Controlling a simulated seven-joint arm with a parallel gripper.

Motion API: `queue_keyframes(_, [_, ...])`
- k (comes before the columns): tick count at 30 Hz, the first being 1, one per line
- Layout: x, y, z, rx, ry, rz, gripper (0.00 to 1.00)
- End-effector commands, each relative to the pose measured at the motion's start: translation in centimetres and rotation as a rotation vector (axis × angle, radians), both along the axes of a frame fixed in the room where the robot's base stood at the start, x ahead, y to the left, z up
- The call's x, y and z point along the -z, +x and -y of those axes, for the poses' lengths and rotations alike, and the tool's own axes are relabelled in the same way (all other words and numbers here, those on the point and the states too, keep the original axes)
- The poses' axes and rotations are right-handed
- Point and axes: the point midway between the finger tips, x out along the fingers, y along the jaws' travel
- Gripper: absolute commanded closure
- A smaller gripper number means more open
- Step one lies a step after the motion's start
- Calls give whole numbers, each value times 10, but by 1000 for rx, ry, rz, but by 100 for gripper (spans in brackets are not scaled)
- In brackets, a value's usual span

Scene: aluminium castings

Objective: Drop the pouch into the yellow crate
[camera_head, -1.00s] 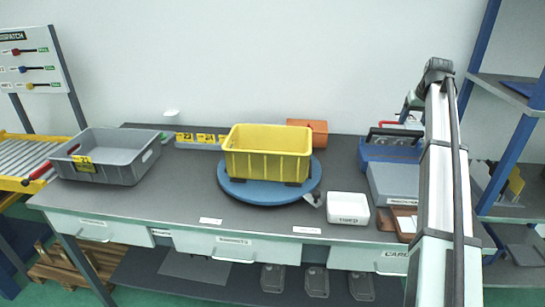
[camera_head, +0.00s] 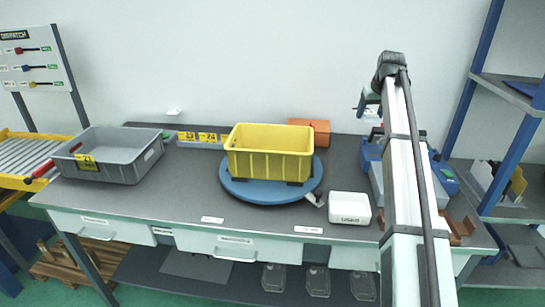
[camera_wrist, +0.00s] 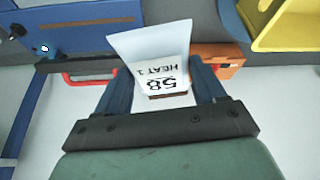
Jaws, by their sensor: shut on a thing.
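The yellow crate (camera_head: 268,166) stands upright on a round blue turntable (camera_head: 248,192) at mid-table; its corner shows at top right in the wrist view (camera_wrist: 285,38). My gripper (camera_wrist: 162,88) is shut on a white pouch (camera_wrist: 150,48) printed "HEAT 1" and "58", which sticks out between the fingers. In the head view my gripper (camera_head: 368,103) is raised at the back right of the table, to the right of the crate and apart from it. The pouch is small and hard to make out there, and the crate's floor is mostly hidden.
A grey bin (camera_head: 120,172) stands at the left. An orange box (camera_head: 310,128) is behind the crate, with yellow number tags (camera_head: 207,138) to its left.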

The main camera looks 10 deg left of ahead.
Motion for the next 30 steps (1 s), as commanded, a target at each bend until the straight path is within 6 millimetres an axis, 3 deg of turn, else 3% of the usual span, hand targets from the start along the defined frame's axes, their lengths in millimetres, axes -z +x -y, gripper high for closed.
queue_keyframes(3, [-3, 2, -51, -57, 0, 0, 63])
queue_keyframes(18, [-15, -15, -248, -275, 0, 0, 63])
queue_keyframes(24, [-20, -28, -304, -325, 1, 1, 63])
queue_keyframes(30, [-24, -37, -340, -324, 0, 1, 63])
